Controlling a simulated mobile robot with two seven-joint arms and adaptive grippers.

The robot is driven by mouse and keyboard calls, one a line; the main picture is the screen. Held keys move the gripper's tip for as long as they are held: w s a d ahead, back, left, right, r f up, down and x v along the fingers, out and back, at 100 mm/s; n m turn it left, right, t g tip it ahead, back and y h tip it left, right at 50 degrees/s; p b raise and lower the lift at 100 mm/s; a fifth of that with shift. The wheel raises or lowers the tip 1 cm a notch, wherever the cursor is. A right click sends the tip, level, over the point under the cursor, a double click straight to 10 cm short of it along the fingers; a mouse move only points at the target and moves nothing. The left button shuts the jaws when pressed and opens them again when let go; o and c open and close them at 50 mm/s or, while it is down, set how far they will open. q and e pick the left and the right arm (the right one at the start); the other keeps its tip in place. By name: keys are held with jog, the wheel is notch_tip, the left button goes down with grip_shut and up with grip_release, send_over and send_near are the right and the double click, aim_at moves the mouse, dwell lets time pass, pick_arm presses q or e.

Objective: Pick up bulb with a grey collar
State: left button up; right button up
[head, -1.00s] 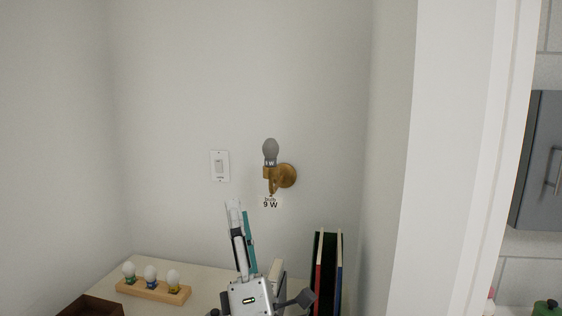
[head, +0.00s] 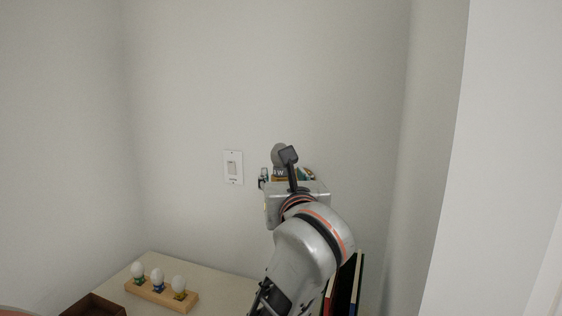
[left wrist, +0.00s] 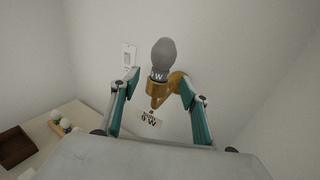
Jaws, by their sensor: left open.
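The bulb with a grey collar (left wrist: 164,57) is a dull grey bulb standing upright in a brass wall lamp (left wrist: 160,92); a "W" shows on its collar. In the head view the bulb (head: 278,152) is partly hidden behind my left gripper (head: 286,176). My left gripper is open in the left wrist view (left wrist: 160,80), its two teal-lined fingers spread either side of the lamp, with the bulb above and between the tips. No contact with the bulb shows. My right gripper is not in view.
A light switch (head: 233,167) is on the wall to the left. Below, a wooden rack (head: 161,295) holds white bulbs with green, blue and yellow collars, beside a dark brown box (head: 93,306). Books (head: 356,285) stand at the right, partly behind my arm. A label (left wrist: 149,118) is under the lamp.

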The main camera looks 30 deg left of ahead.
aim_at(281, 169)
pick_arm(q)
jog(key=x, duration=0.5)
jog(key=shift+w+p, duration=0.1)
jog(key=shift+p, duration=0.3)
jog(key=c, duration=1.1)
